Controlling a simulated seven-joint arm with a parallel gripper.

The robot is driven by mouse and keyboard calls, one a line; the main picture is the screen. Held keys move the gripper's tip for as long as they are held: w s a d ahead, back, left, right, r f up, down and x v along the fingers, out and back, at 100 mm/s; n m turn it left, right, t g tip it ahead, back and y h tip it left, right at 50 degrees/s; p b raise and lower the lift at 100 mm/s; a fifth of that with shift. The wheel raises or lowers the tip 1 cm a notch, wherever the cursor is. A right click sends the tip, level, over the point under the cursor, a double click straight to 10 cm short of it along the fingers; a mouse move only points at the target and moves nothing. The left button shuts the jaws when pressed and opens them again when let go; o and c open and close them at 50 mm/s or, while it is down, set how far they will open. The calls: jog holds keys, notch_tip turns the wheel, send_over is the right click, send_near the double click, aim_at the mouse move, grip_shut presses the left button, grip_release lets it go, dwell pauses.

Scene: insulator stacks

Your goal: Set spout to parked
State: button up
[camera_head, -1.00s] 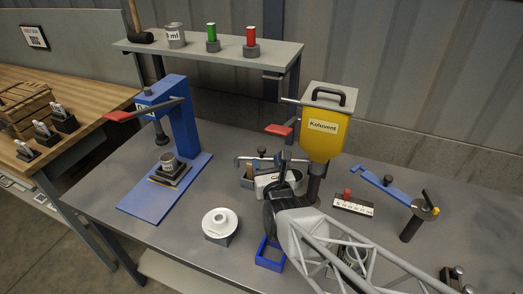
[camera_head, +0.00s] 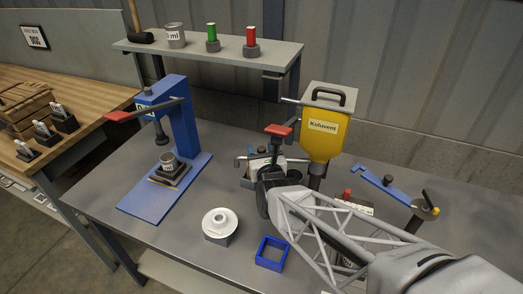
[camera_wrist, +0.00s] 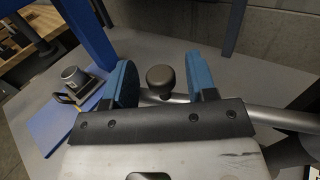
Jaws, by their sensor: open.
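The yellow Koluvent dispenser (camera_head: 327,135) stands at the back of the bench, with a red lever handle (camera_head: 279,131) to its left. I take the grey horizontal tube low to its left as the spout (camera_head: 241,161). In the wrist view the tube (camera_wrist: 275,118) runs across just beyond my gripper. A dark round knob (camera_wrist: 161,80) rises from it. My gripper (camera_wrist: 161,72) is open, with one blue finger on each side of the knob. Gaps show at both sides of the knob. My arm and wrist hide part of the dispenser's base in the head view.
A blue press (camera_head: 182,125) stands at the left. A white flanged part (camera_head: 220,222) and a blue square frame (camera_head: 272,253) are in front. A blue arm on a post (camera_head: 388,185) stands at the right. A shelf (camera_head: 205,49) spans the back.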

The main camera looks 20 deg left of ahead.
jog(key=shift+c, duration=0.2)
grip_shut()
dwell(0.3)
jog(key=shift+w+a, duration=0.1)
jog(key=shift+w, duration=0.05)
jog(key=shift+w+a+m+t+h, duration=0.15)
jog(key=shift+w+m+t+h, duration=0.2)
jog(key=shift+w+h, duration=0.25)
jog(key=shift+w+a+m+t+h, duration=0.1)
jog(key=shift+w+m+t+h, duration=0.15)
jog(key=shift+w+m+h, duration=0.35)
jog(key=shift+w+m+t+h, duration=0.55)
jog(key=shift+w+h, duration=0.35)
jog(key=shift+w, duration=0.15)
jog(key=shift+o, duration=0.2)
grip_release()
